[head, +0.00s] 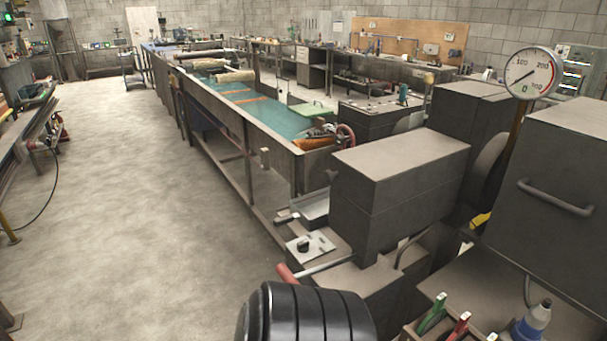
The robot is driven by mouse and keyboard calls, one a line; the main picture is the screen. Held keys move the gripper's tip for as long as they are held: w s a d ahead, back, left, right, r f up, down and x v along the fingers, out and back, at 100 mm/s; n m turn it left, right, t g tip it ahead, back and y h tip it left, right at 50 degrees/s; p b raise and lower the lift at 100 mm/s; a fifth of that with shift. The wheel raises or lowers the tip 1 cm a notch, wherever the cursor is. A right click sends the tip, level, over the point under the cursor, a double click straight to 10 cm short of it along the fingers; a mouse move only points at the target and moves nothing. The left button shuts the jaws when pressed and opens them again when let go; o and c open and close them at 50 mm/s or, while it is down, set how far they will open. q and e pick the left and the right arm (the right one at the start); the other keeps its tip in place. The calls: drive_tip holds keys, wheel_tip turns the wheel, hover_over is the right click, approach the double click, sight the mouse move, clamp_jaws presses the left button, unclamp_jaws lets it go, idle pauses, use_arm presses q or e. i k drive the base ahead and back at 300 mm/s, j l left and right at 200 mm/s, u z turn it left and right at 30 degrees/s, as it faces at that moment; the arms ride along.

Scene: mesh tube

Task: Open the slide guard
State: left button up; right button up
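No part is clearly marked as the slide guard, and I cannot tell which one it is. A large dark grey box-shaped cover (548,250) with a bar handle (556,199) on its face stands at the right. A grey block-shaped housing (392,205) with a horizontal seam stands left of it, on the same machine. Whether either cover can slide is not visible. Neither of my grippers is in view.
A red-ended lever (288,273) and a small plate with a black knob (304,246) sit low before the housing. A dial gauge (533,73) stands above. A tool holder (443,330) is at bottom right. The left floor (130,215) is open.

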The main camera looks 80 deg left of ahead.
sight(378, 176)
drive_tip(key=u, duration=2.6)
